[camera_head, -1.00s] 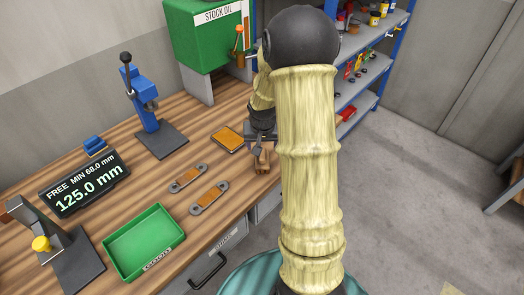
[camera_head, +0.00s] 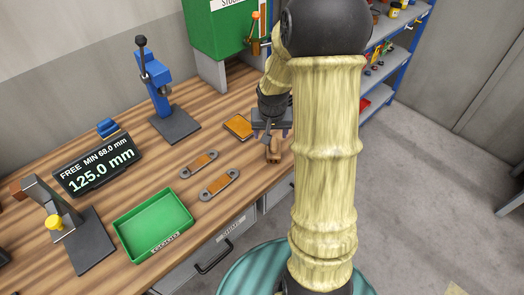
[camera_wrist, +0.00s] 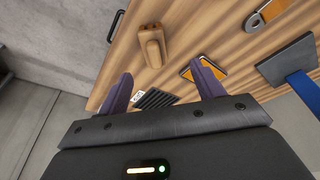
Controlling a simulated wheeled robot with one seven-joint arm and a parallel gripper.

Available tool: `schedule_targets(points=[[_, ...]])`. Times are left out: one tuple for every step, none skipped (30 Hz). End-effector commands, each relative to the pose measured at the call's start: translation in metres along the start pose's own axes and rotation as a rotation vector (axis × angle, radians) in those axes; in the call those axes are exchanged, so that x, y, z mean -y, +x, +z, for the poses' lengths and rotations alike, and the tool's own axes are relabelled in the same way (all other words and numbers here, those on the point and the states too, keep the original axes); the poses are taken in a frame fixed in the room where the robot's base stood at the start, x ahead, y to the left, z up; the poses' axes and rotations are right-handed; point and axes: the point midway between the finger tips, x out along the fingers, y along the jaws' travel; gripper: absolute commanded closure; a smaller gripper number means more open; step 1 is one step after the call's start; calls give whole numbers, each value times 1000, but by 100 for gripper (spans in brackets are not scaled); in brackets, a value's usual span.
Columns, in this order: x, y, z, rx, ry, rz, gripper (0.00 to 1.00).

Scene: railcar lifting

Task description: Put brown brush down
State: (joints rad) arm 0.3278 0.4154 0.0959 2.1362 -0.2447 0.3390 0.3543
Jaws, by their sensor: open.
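The brown brush (camera_head: 273,150) lies on the wooden workbench (camera_head: 222,95), near its front edge. In the wrist view the brush (camera_wrist: 152,45) is a light brown wooden block with a raised handle, beyond my fingertips. My gripper (camera_head: 270,132) is just behind the brush in the head view. In the wrist view my gripper (camera_wrist: 163,82) is open, with two purple fingers spread wide.
An orange pad (camera_head: 238,126) lies beside my gripper. Two orange-topped links (camera_head: 220,185) lie nearer the green tray (camera_head: 153,225). A dark striped item (camera_wrist: 155,99) shows between my fingers.

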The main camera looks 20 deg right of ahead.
Motion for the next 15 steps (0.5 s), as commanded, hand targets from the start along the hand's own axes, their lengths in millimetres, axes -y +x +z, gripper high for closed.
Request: schedule_targets(points=[[10, -12, 13, 0, -37, -7, 33], [16, -20, 22, 2, -61, -12, 33], [24, -30, 36, 5, -96, -19, 33], [29, -37, 48, 7, -124, -25, 33], [34, -45, 60, 9, -153, -32, 33], [40, -54, 77, 12, -191, -42, 33], [44, -61, 89, 14, -218, -50, 33], [47, -67, 101, 17, -244, -57, 33], [51, -74, 117, 20, -276, -68, 33], [53, -78, 127, 22, -298, -75, 33], [54, -82, 136, 24, -315, -81, 33], [55, -85, 146, 26, -336, -88, 33], [56, -87, 152, 28, -347, -93, 33], [56, -89, 156, 29, -356, -97, 33], [56, -90, 160, 30, -364, -99, 33]])
